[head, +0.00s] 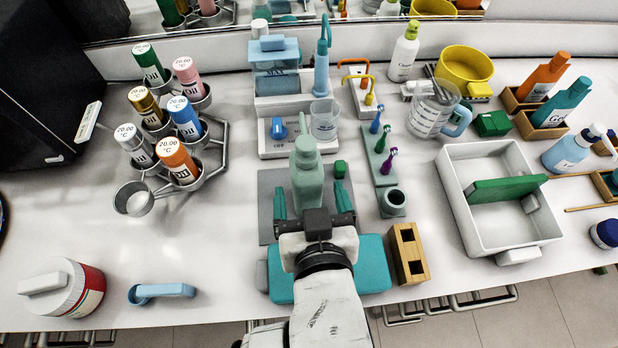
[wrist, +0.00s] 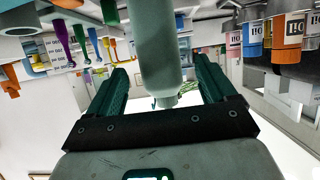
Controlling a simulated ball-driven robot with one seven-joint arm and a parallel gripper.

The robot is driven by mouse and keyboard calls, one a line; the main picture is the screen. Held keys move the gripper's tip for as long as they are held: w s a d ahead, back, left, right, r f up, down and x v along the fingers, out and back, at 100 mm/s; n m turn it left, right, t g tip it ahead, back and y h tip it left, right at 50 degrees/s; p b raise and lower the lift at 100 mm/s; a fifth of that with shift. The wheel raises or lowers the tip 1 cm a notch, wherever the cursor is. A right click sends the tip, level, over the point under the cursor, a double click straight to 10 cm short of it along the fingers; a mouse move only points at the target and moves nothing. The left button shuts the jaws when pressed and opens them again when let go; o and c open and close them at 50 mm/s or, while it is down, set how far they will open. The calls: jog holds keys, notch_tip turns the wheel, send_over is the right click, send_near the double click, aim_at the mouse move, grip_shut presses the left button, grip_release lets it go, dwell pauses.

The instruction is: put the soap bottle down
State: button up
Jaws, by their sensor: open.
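The soap bottle (head: 307,180) is grey-green with a pump top. It stands upright on a dark grey mat (head: 265,222) in the middle of the counter, as far as the head view shows. My gripper (head: 310,193) is open, with one green finger on each side of the bottle. In the wrist view the bottle (wrist: 158,50) appears upside down between the open fingers of my gripper (wrist: 160,82), with gaps on both sides. The bottle's base is partly hidden by my gripper in the head view.
A small green block (head: 340,169) is close to the bottle's right. A wooden block (head: 408,253) is at the front right. The counter left of the mat (head: 225,235) is clear.

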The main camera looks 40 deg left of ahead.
jog(key=x, duration=0.5)
jog(key=shift+w+a+p, duration=0.25)
jog(key=shift+a+p, duration=0.05)
jog(key=shift+p, duration=0.05)
jog(key=shift+r, duration=0.1)
jog(key=c, duration=1.3)
jog(key=shift+c, duration=1.2)
jog(key=shift+r, duration=0.15)
